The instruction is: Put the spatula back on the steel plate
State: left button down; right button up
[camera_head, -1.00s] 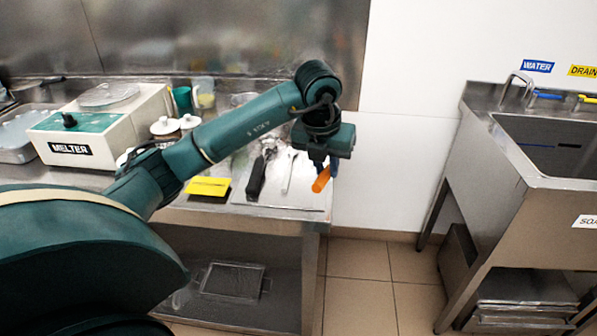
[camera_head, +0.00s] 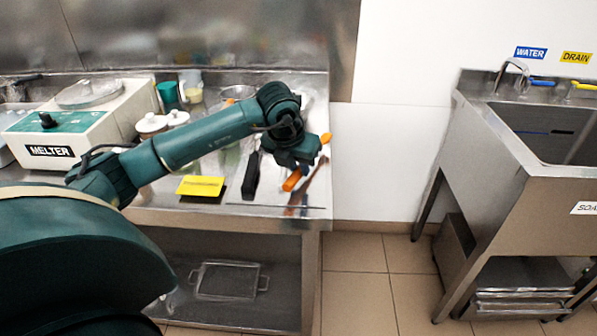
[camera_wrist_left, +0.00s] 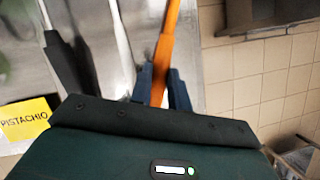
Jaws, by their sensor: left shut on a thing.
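My left gripper (camera_head: 298,172) is shut on the orange-handled spatula (camera_head: 292,182). Orange shows on both sides of the gripper in the head view. In the left wrist view the orange handle (camera_wrist_left: 168,42) runs between the two dark fingers (camera_wrist_left: 161,90) and past the top edge. The gripper is above the right part of the steel plate (camera_head: 268,196), near the counter's right end. Whether the spatula touches the plate cannot be told. A black-handled tool (camera_head: 251,176) lies on the plate, left of the gripper. My right gripper is not in view.
A yellow PISTACHIO card (camera_head: 201,186) stands left of the plate. The white melter (camera_head: 72,128) and small white lidded jars (camera_head: 151,124) are farther left. A steel sink (camera_head: 530,150) stands at the right, across a floor gap (camera_head: 370,265).

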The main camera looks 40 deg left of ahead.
pick_arm(q)
jog(key=shift+f, duration=1.15)
jog(key=c, duration=1.8)
grip_release()
jog(key=shift+f, duration=0.15)
jog(key=shift+o, duration=1)
